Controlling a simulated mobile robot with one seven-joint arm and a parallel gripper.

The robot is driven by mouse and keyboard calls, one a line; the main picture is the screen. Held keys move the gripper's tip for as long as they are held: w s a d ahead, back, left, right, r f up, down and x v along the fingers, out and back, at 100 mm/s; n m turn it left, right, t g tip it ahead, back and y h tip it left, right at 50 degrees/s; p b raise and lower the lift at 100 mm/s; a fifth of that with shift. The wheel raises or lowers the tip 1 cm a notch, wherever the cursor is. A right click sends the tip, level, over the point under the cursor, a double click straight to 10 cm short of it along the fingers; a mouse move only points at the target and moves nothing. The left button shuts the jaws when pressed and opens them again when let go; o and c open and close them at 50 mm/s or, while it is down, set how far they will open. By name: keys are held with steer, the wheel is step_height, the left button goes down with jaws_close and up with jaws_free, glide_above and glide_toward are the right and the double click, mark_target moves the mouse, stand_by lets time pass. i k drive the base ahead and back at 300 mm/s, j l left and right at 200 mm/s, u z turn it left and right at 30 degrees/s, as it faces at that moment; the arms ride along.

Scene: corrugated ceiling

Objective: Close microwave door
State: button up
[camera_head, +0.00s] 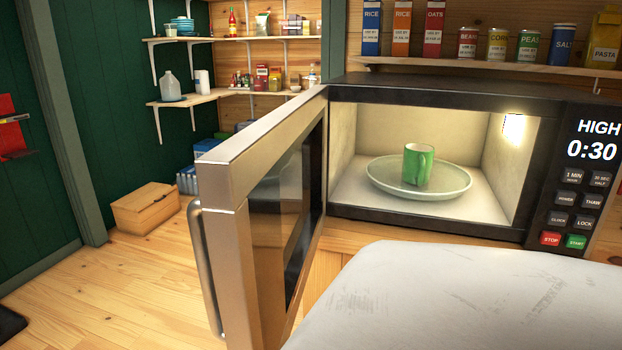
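The microwave (440,90) stands at the right with its lit inside showing. Its door (232,190) is wide open, hinged at the left side of the opening and swung out toward me. The door's bar handle (204,270) is on its outer face, at the left near the free edge. A green mug (418,165) stands on the round glass plate (385,182) inside. The panel (580,180) reads HIGH 0:30. A large pale, scuffed surface fills the bottom right, and I cannot tell if it is part of my arm. My gripper's fingers do not show.
A wooden counter (325,270) lies under the microwave. A shelf (480,68) with cans and boxes hangs above it. Corner shelves (240,93) hold jars and bottles at the back left. A wooden box (145,207) sits on the floor. The floor (110,290) left of the door is mostly clear.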

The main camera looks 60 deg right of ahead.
mark_target(250, 223)
steer(key=i+j+z, duration=0.1)
steer(key=z, duration=0.35)
steer(key=i+j+z, duration=0.2)
steer(key=z, duration=0.25)
steer(key=i+j+z, duration=0.1)
steer(key=z, duration=0.35)
steer(key=j+z, duration=0.4)
steer(key=i+j+z, duration=0.1)
steer(key=z, duration=0.35)
steer(key=j+z, duration=0.5)
steer(key=j, duration=0.15)
steer(key=k, duration=0.05)
